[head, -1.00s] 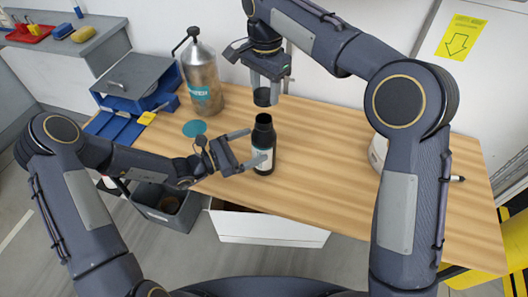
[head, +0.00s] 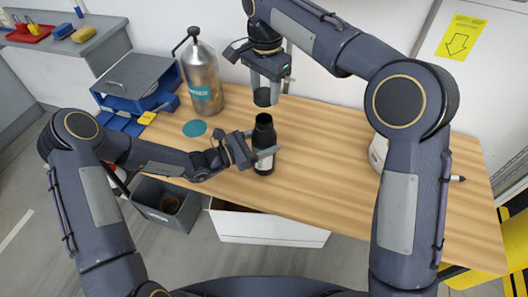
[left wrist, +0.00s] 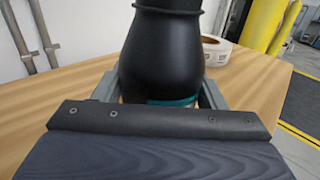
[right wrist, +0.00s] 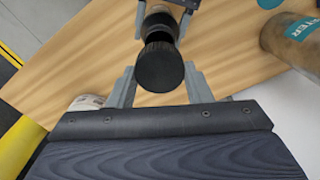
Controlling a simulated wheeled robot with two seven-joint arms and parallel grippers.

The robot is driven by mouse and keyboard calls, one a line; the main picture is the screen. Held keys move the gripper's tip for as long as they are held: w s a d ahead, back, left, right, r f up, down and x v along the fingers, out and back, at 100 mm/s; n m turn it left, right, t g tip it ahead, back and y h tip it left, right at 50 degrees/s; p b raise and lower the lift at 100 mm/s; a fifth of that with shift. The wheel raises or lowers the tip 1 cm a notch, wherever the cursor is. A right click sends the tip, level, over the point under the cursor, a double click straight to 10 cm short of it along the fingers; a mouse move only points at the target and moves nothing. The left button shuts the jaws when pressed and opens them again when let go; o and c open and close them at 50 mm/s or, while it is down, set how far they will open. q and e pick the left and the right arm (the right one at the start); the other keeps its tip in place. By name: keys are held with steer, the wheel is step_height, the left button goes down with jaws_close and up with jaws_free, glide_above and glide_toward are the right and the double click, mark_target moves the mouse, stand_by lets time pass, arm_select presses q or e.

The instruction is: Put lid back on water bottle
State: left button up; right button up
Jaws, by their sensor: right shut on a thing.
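The black water bottle (head: 264,132) stands upright on the wooden table in the head view. It fills the upper middle of the left wrist view (left wrist: 165,55). My left gripper (head: 268,157) is at the bottle from the left, its fingers open on either side of the body. Contact with the fingers cannot be made out. My right gripper (head: 266,92) is shut on the dark lid (head: 262,97), holding it above and slightly behind the bottle's neck. In the right wrist view the ribbed lid (right wrist: 159,67) sits between the fingertips and partly hides the bottle behind it.
A large metal bottle (head: 202,82) stands at the table's back left, near a teal disc (head: 194,128) and blue trays (head: 120,122). A white round object (head: 378,151) sits to the right, partly behind my right arm. The table's middle right is clear. A grey bin (head: 165,204) stands below.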

mark_target(265, 105)
arm_select(q)
steer(key=c, duration=0.6)
arm_select(e)
steer(key=shift+f, duration=2.5)
steer(key=shift+f, duration=0.85)
steer(key=shift+f, duration=0.55)
